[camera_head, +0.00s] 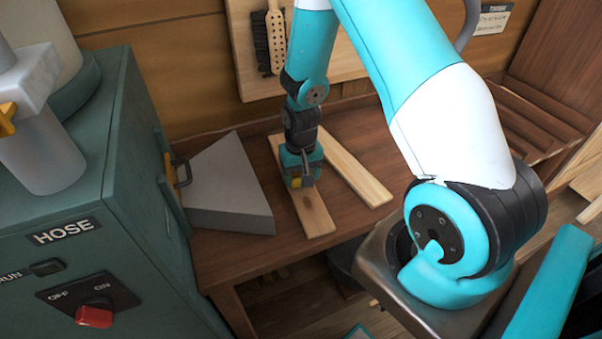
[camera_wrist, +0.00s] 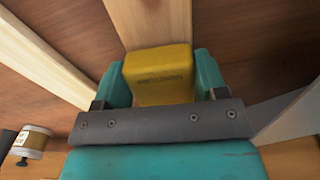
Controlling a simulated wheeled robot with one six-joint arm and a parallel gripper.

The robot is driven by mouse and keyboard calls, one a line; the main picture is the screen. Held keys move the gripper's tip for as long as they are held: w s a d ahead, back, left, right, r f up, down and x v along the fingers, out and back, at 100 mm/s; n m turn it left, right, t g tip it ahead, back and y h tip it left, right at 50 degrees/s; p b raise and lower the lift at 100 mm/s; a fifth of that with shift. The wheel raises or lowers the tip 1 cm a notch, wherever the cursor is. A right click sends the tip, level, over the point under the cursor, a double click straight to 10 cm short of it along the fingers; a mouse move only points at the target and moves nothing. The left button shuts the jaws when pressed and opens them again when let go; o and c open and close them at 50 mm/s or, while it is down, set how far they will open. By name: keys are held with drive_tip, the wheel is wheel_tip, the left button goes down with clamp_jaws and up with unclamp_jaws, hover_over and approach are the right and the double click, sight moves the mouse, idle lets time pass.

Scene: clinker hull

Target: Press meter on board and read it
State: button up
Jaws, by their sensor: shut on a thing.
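The meter is a small yellow block (camera_wrist: 160,74) with unreadable dark lettering, between the two teal fingers of my gripper (camera_wrist: 162,85). My gripper is shut on it. In the head view the gripper (camera_head: 299,181) points down over the near part of a pale wooden board (camera_head: 316,217) on the bench, with a bit of the yellow meter (camera_head: 296,183) showing. In the wrist view the board (camera_wrist: 150,22) runs away beyond the meter. Whether the meter touches the board is not clear, and its reading face is hidden.
A second pale board (camera_head: 355,172) lies to the right on the brown bench (camera_head: 240,248). A grey wedge-shaped block (camera_head: 228,190) lies to the left. A green cabinet labelled HOSE (camera_head: 75,225) with a red switch (camera_head: 94,316) stands at the left. A brush (camera_head: 275,40) hangs behind.

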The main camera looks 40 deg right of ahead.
drive_tip(key=shift+f+b, duration=0.3)
drive_tip(key=shift+f, duration=0.2)
idle(2.0)
drive_tip(key=shift+r, duration=0.1)
wheel_tip(320, 180, up, 8)
drive_tip(key=p, duration=0.6)
drive_tip(key=shift+p, duration=0.3)
idle(0.5)
